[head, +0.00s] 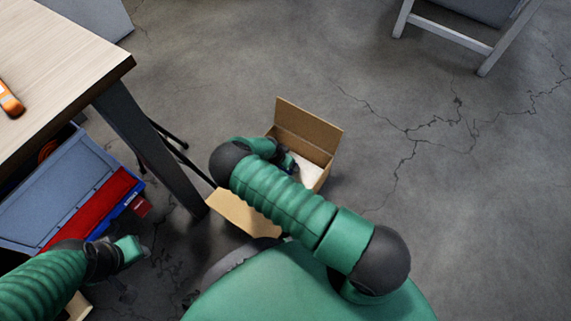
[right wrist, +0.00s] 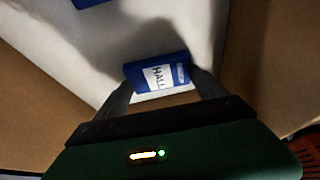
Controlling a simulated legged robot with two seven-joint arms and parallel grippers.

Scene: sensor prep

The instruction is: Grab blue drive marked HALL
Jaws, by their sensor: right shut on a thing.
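The blue drive (right wrist: 157,74) with a white label reading HALL is between the fingertips of my right gripper (right wrist: 159,80) in the right wrist view. The gripper is shut on it, over a pale surface inside the cardboard box. In the head view my right gripper (head: 290,163) is down in the open cardboard box (head: 308,118), partly hidden by my arm. Part of another blue item (right wrist: 88,3) shows at the top edge of the right wrist view. My left gripper (head: 143,252) is low at the left, in front of the drawer; its fingers are too small to read.
A wooden table (head: 60,65) stands at the left with an orange object (head: 9,100) on it. Below it are a grey-blue drawer or bin (head: 62,200) and a red item (head: 100,205). A folding chair (head: 447,36) stands at the upper right. The floor right of the box is clear.

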